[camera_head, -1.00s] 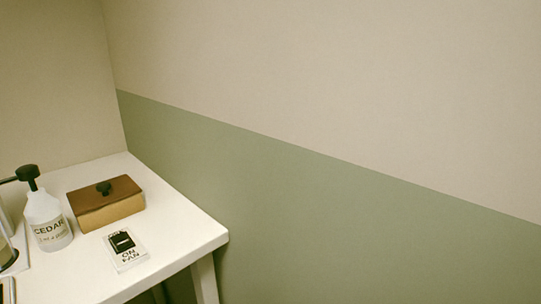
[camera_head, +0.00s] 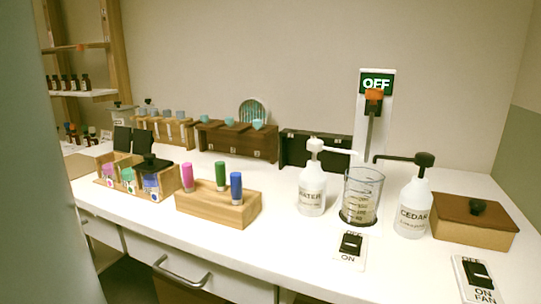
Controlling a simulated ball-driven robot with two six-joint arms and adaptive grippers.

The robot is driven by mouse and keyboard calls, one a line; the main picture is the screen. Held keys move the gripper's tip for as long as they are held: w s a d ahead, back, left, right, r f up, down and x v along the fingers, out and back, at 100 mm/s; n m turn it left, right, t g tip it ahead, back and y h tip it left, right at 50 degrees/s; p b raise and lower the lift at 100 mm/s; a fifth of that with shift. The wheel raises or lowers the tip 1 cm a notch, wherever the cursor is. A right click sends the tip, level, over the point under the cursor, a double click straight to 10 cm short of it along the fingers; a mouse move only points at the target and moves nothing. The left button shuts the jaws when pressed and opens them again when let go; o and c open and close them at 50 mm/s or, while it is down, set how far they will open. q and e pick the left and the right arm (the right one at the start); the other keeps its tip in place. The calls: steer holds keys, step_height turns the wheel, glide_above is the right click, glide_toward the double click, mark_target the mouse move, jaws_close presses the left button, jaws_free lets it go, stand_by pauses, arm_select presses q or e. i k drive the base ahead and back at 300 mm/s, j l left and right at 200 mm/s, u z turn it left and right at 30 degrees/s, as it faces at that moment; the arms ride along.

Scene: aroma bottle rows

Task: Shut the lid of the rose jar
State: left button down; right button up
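A wooden holder (camera_head: 172,180) at the left of the white counter has three small sections with coloured labels. They are a pink label (camera_head: 109,170), a green label (camera_head: 128,180) and a blue-purple label (camera_head: 151,184). A black lid (camera_head: 122,139) and a second black lid (camera_head: 140,142) stand upright behind the pink and green sections. A third black lid (camera_head: 154,163) lies about flat over the blue-purple section. The label print is too small to read, so I cannot tell for sure which jar is rose. Neither gripper is in view.
A wooden block (camera_head: 217,207) with pink, green and blue sticks stands right of the holder. Further right are a WATER bottle (camera_head: 312,190), a clear beaker (camera_head: 361,196), a CEDAR bottle (camera_head: 411,216) and a brown-lidded box (camera_head: 473,222). Wooden racks (camera_head: 236,141) line the back.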

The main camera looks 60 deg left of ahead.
mark_target(123, 138)
steer(key=k+u, duration=0.1)
steer(key=u, duration=2.75)
